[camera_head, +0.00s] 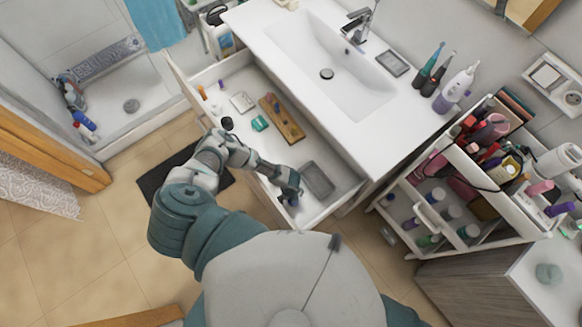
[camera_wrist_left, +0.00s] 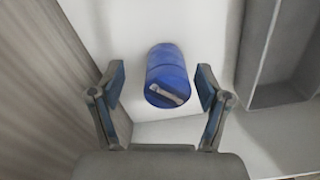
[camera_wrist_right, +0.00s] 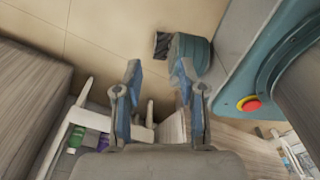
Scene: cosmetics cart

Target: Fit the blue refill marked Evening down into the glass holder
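A blue cylinder (camera_wrist_left: 167,72), which looks like the refill, is in the open white drawer (camera_head: 345,190). In the left wrist view it sits between the spread fingertips of my left gripper (camera_wrist_left: 161,82), with a gap on each side. A pale mark shows on its end; I cannot read it. In the head view my left gripper (camera_head: 289,188) reaches down into the drawer's near end and mostly hides the cylinder. My right gripper (camera_wrist_right: 158,75) is open and empty over the floor, outside the head view. I cannot make out the glass holder in any view.
A grey tray (camera_head: 318,179) lies close beside my left gripper in the drawer. A wooden tray (camera_head: 282,121) and small items lie farther along. The sink counter (camera_head: 395,128) overhangs the drawer's far side. A crowded cosmetics cart (camera_head: 405,207) stands to the right.

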